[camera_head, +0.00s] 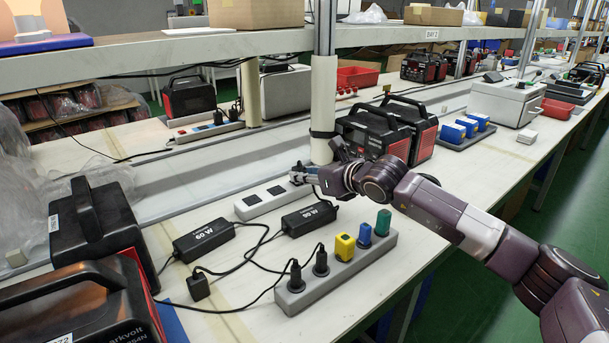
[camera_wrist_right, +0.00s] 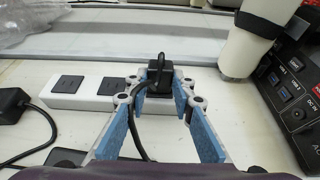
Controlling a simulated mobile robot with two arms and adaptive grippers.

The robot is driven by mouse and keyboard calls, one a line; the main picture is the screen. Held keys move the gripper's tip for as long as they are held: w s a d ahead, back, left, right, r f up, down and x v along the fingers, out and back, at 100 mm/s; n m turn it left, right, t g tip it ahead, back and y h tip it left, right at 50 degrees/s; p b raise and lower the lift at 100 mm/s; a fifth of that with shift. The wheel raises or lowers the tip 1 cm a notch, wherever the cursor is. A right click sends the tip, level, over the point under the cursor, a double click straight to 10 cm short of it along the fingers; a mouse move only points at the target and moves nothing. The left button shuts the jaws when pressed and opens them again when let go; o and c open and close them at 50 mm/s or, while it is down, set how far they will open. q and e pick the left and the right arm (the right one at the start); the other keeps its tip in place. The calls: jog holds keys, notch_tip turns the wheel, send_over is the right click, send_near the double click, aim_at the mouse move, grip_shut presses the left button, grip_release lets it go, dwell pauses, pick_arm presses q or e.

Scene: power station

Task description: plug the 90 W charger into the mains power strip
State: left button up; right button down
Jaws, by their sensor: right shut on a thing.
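My right gripper (camera_head: 301,175) is shut on a black plug (camera_wrist_right: 158,82) with a black cable, and the blue finger pads are on either side of it. The plug is at the right end of the white power strip (camera_head: 249,209), which also shows in the right wrist view (camera_wrist_right: 52,99). It seems to touch the strip, but I cannot tell how deep it sits. Two dark sockets on the strip are empty. The black 90 W charger (camera_head: 310,217) lies on the table in front of the strip. My left gripper is not in view.
The 60 W charger (camera_head: 204,239) lies to the left, with a loose black plug (camera_head: 198,287) near it. A grey strip (camera_head: 345,271) holds two black plugs and yellow, blue and green ones. A white post (camera_head: 322,110) and black-red power stations (camera_head: 373,133) stand close behind the gripper.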

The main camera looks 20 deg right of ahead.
jog(key=shift+f, duration=0.1)
jog(key=c, duration=1.6)
grip_release()
